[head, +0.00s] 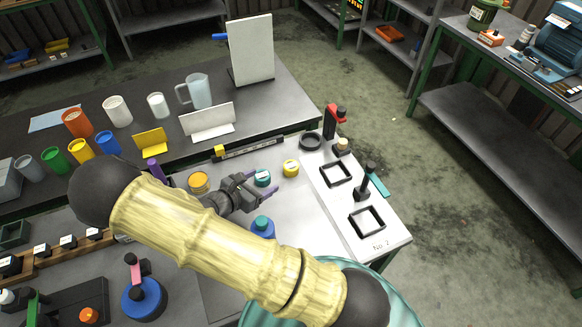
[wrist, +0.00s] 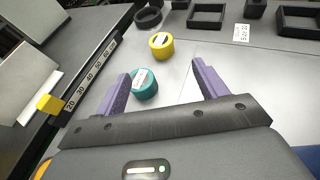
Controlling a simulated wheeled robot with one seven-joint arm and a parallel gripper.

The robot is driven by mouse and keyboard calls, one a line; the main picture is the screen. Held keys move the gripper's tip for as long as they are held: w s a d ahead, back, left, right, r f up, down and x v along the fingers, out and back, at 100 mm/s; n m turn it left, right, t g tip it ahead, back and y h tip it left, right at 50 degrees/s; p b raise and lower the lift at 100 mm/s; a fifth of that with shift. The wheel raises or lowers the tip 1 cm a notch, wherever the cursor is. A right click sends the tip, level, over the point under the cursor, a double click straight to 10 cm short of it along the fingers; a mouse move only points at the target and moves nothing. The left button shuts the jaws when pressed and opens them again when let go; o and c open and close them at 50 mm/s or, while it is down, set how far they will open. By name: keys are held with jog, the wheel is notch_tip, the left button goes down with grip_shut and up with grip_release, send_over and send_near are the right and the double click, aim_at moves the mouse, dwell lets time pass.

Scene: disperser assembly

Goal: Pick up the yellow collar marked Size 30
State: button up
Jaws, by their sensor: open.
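The yellow collar (head: 291,169) is a short ring with a white label. It sits on the pale work surface, just beyond my gripper. In the wrist view the yellow collar (wrist: 160,50) lies ahead of the fingertips, a little left of centre between their lines. Its label is too small to read. A teal collar (wrist: 146,91) with a white label stands nearer, beside the inner side of the left finger; it also shows in the head view (head: 263,179). My gripper (wrist: 161,70) is open and holds nothing. In the head view my gripper (head: 264,182) points toward the collars.
A ruler with a yellow slider (wrist: 50,104) runs along the left. An orange-yellow round piece (head: 198,181) lies left of my gripper. Black square frames (head: 367,221) and a black ring (head: 310,141) lie beyond and right.

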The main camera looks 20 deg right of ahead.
jog(key=p, duration=0.1)
send_near(290, 166)
jog(key=x, duration=0.3)
jog(key=shift+f, duration=0.1)
jog(key=p+x, duration=0.2)
jog(key=x, duration=0.3)
jog(key=shift+d, duration=0.1)
jog(key=shift+c, duration=0.2)
jog(key=c, duration=1.3)
